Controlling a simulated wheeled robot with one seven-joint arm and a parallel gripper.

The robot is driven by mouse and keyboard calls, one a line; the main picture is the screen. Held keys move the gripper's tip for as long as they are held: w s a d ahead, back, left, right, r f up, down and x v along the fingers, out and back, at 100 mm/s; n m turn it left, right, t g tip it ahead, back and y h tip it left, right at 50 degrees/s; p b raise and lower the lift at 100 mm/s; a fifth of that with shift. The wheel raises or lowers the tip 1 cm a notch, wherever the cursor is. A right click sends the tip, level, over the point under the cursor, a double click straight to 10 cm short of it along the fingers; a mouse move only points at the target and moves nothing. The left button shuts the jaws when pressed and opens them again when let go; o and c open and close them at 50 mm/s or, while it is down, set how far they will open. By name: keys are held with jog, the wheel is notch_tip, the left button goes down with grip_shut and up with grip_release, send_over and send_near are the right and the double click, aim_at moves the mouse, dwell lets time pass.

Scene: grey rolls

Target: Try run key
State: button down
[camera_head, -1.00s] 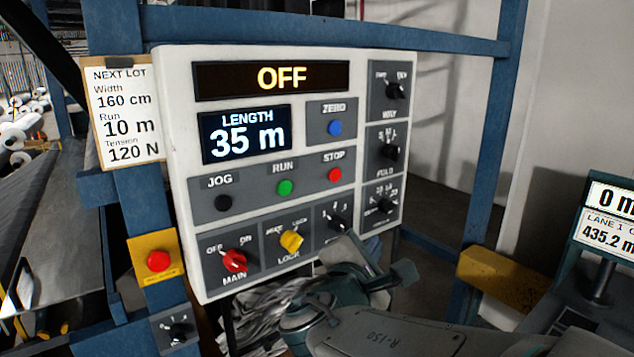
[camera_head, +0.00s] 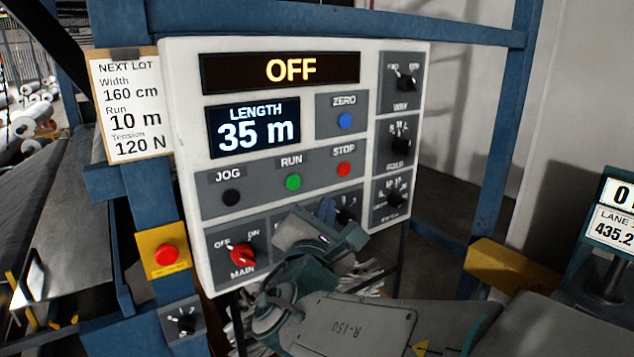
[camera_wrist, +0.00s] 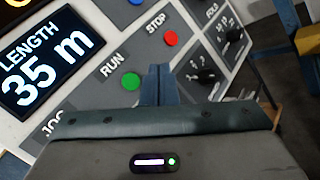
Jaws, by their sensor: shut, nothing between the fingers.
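The green RUN button (camera_head: 293,182) sits between the black JOG button (camera_head: 231,197) and the red STOP button (camera_head: 344,169) on the white control panel (camera_head: 185,130). The panel's top display (camera_head: 290,70) reads OFF, and the length display (camera_head: 253,127) reads 35 m. In the wrist view my shut, empty fingers (camera_wrist: 159,80) point at the panel just right of the RUN button (camera_wrist: 131,81). Contact cannot be told.
The red MAIN switch (camera_head: 243,256) is at the panel's lower left. A red button on a yellow box (camera_head: 166,255) is left of the panel. Rotary knobs (camera_head: 401,140) line the right side. A NEXT LOT card (camera_head: 127,110) shows Run 10 m.

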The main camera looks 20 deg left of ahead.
aim_at(300, 180)
jog(key=shift+w+a+p, duration=0.2)
jog(key=shift+w+a, duration=1.1)
jog(key=shift+a, duration=0.2)
jog(key=shift+w+a+p, duration=0.15)
jog(key=shift+w+a, duration=1.15)
jog(key=shift+a, duration=0.15)
jog(key=shift+w+a+f, duration=0.1)
jog(key=shift+w+a+b, duration=0.2)
jog(key=shift+b, duration=0.2)
jog(key=shift+w+a, duration=0.25)
jog(key=shift+a, duration=0.1)
dwell(0.4)
jog(key=shift+d+b, duration=0.1)
jog(key=shift+b, duration=0.25)
jog(key=shift+s+d+b, duration=0.5)
jog(key=shift+s+d, duration=0.05)
